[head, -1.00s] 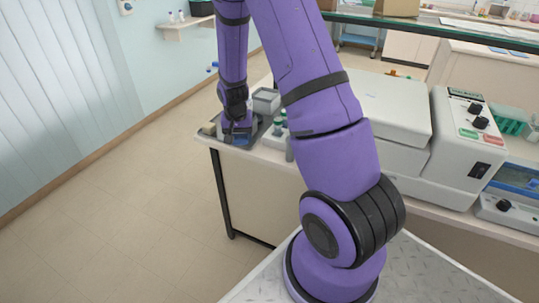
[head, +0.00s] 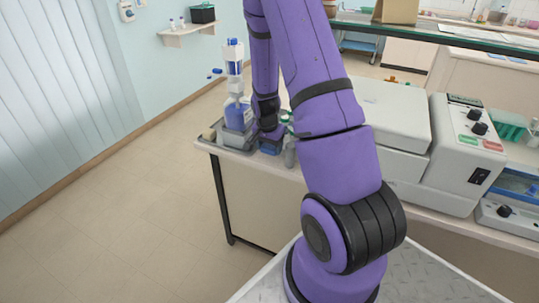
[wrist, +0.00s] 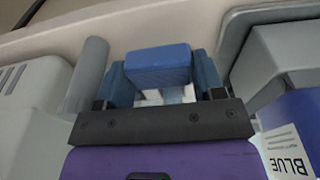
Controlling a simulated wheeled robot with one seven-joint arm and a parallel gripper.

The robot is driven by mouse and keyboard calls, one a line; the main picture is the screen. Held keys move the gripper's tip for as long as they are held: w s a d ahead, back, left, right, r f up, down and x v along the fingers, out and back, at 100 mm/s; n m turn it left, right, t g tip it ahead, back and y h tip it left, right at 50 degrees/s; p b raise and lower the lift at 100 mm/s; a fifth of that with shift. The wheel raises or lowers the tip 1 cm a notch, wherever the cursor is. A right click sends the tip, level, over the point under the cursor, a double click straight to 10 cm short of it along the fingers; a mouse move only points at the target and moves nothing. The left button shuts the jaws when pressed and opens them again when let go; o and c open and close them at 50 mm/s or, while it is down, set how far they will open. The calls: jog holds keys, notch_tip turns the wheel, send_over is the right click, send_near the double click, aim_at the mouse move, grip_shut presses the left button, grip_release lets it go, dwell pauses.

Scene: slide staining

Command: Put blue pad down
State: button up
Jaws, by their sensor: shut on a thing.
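The blue pad (wrist: 158,65) is between the fingers of my gripper (wrist: 160,82) in the wrist view. My gripper is shut on it. In the head view my gripper (head: 270,146) is low at the near edge of the bench, just right of the grey tray (head: 232,141). A patch of blue shows there, but I cannot tell pad from fingers. Whether the pad touches the bench is not clear.
A bottle with blue contents (head: 237,115) stands in the tray; its label reads BLUE in the wrist view (wrist: 288,145). A grey cylinder (wrist: 88,75) stands close left of my gripper in that view. A white machine (head: 385,110) fills the bench to the right.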

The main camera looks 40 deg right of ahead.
aim_at(270, 161)
jog(key=shift+f, duration=1.8)
jog(key=shift+f, duration=0.15)
jog(key=o, duration=1)
jog(key=shift+c, duration=0.2)
